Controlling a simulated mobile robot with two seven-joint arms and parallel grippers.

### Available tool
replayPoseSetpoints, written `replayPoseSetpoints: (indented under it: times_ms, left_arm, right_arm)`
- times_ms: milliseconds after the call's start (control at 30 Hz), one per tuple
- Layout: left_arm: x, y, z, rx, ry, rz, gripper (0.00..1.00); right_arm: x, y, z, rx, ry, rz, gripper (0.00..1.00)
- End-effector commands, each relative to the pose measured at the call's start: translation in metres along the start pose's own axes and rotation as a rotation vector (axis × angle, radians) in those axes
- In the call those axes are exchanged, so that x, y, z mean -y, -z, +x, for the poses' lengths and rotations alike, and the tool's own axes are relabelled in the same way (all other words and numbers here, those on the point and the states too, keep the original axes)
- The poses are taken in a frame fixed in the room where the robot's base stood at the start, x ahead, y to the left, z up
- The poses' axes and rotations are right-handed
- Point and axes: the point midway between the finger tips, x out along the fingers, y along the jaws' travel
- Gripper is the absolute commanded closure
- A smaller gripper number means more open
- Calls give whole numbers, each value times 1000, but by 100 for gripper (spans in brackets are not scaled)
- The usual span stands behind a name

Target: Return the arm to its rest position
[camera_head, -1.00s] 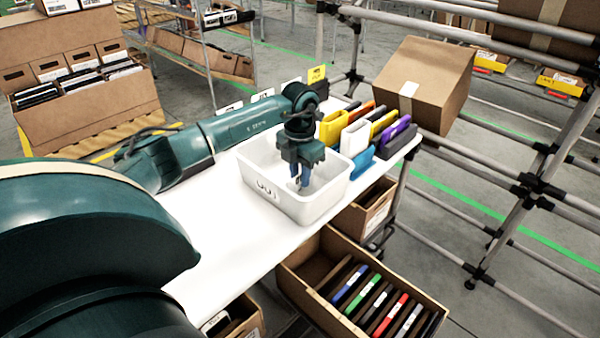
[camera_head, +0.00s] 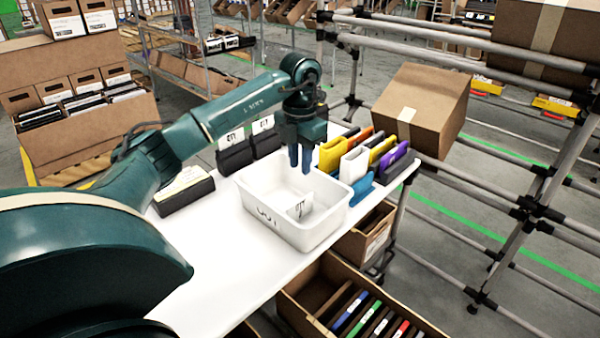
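My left arm comes in from the left, and my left gripper (camera_head: 300,160) hangs above the white bin (camera_head: 262,217), pointing down. Its two fingers show a gap between them with nothing held. The bin stands on the white table (camera_head: 235,275). A small white labelled item (camera_head: 300,207) lies inside the bin, below the gripper and apart from it. My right gripper is not in view.
Yellow, white, blue and purple holders (camera_head: 355,165) stand right of the bin. Black labelled holders (camera_head: 235,155) stand behind it. A tilted brown carton (camera_head: 420,105) rests on the pipe rack at right. An open carton of coloured items (camera_head: 325,290) sits below the table edge.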

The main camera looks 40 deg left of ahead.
Motion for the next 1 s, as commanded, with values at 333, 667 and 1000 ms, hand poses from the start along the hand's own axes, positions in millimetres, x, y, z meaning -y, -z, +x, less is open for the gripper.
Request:
replayPoseSetpoints:
  times_ms: [333,667,1000]
  left_arm:
    - [0,0,-5,1,0,-1,77]
    - [2,-1,-4,3,5,3,77]
    - [133,-29,34,228,401,181,77]
  right_arm:
    - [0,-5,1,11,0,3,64]
    - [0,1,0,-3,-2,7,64]
    - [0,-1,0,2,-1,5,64]
